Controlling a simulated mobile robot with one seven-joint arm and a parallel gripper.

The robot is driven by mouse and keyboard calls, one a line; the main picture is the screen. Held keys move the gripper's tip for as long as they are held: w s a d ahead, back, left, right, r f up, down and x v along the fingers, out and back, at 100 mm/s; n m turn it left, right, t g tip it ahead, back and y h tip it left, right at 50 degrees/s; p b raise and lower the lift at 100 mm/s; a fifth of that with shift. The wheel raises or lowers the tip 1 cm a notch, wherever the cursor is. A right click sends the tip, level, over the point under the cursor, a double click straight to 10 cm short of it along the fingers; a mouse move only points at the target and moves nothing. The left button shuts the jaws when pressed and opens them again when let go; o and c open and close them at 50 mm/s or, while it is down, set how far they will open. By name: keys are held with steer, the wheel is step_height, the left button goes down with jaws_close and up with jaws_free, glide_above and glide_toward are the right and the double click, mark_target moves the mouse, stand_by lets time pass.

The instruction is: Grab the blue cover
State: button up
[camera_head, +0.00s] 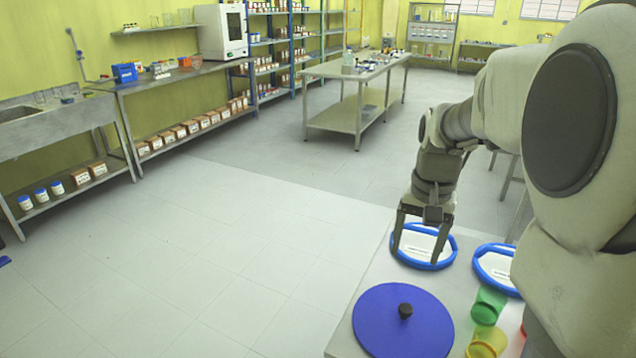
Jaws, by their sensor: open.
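The blue cover (377,318) is a flat round blue disc with a black knob (405,311) at its middle. It lies on the light table at the bottom of the head view. My gripper (416,254) points down with its two fingers spread apart and nothing visible between them. It is beyond the cover, over a blue-rimmed white ring-shaped item (447,262), and apart from the cover. I cannot tell whether the fingertips touch that item.
A second blue-rimmed item (480,262) is partly hidden by my arm. Green (489,306) and yellow (487,341) cups stand right of the cover. A metal table (335,118), a left workbench (170,79) and shelves are farther off. The floor (230,250) between is clear.

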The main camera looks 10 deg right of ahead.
step_height(320, 180, down, 3)
steer(key=w+d, duration=0.2)
steer(key=b, duration=0.2)
glide_above(406, 307)
steer(key=shift+m+g, duration=0.4)
step_height(406, 307, down, 12)
steer(key=shift+s+d, duration=0.1)
steer(key=shift+s, duration=0.05)
steer(key=shift+f, duration=2.85)
jaws_close()
